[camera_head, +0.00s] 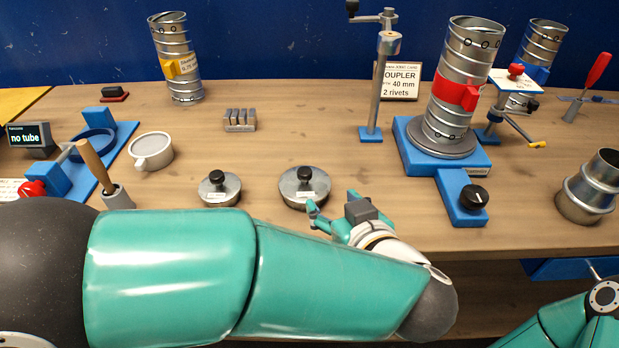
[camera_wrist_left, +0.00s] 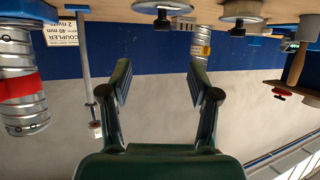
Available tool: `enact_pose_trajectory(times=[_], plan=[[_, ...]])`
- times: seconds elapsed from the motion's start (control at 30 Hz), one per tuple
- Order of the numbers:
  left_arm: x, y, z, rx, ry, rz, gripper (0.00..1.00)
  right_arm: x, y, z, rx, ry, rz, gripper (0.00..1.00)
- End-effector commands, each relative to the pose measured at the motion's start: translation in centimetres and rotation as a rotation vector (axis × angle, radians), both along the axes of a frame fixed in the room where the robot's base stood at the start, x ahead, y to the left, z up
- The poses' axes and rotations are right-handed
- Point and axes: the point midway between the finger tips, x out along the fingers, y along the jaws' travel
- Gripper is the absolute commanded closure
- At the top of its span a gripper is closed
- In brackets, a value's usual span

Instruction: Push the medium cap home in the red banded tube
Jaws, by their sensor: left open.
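The red banded tube (camera_head: 449,118) stands upright on a round turntable on a blue base; no knob shows above its rim. It also shows in the left wrist view (camera_wrist_left: 22,108), upside down. Two round metal caps with black knobs lie on the bench: a smaller one (camera_head: 219,190) and a larger one (camera_head: 305,189). I cannot tell which is the medium cap. My left gripper (camera_head: 333,205) is open and empty, just in front and right of the larger cap, apart from the tube. The left wrist view shows its spread fingers (camera_wrist_left: 160,82). My right gripper is out of view.
A grey post with a crank (camera_head: 378,95) stands left of the tube. A yellow banded tube (camera_head: 178,65) and a blue banded tube (camera_head: 538,50) stand behind. A handled grey cup (camera_head: 151,151) and a metal collar (camera_head: 588,188) flank the area.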

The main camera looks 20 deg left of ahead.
Motion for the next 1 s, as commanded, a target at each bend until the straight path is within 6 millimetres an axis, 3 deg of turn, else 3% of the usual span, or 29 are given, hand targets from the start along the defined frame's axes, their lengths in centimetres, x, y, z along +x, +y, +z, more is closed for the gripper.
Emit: enact_pose_trajectory(times=[0.5,1.0], plan=[[7.1,5.2,-3.8,0.000,0.002,0.006,0.39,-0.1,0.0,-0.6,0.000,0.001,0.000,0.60],[10.7,8.0,-5.5,-0.001,0.002,0.006,0.39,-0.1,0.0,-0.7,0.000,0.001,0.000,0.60]])
